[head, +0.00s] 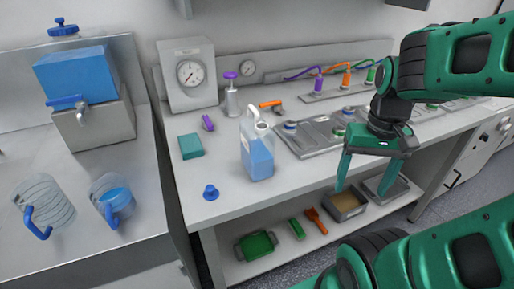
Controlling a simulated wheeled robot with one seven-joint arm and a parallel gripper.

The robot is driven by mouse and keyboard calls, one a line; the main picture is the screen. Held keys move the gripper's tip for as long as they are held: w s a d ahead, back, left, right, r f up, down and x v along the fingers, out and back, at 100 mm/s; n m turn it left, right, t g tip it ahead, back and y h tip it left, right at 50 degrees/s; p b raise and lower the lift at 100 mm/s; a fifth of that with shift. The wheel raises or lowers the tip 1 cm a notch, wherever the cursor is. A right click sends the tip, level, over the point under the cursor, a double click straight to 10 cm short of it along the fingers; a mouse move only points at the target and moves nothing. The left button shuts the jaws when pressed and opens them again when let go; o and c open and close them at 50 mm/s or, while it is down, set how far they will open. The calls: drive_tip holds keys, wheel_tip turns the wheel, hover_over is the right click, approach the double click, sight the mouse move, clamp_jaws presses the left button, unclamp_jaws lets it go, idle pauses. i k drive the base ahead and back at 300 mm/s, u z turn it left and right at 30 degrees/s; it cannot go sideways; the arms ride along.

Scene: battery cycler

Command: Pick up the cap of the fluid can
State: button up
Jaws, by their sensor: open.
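A small blue cap (211,192) with a knob lies on the front left part of the workbench. The fluid can (257,155), a translucent jug with blue liquid, stands upright behind and right of it. The can's white neck shows no cap on it. My gripper (361,190) is open and empty, fingers pointing down, near the bench's front edge. It is well to the right of the can and the cap, touching neither.
A teal block (191,146) and a purple item (208,123) lie behind the cap. A metal plate (306,139) with several round cells is right of the can. A gauge box (188,75) stands at the back. Bare bench surrounds the cap.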

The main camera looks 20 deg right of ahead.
sight(211, 194)
drive_tip(key=z, duration=0.75)
drive_tip(key=k, duration=1.25)
drive_tip(key=u, duration=0.75)
drive_tip(key=i, duration=1)
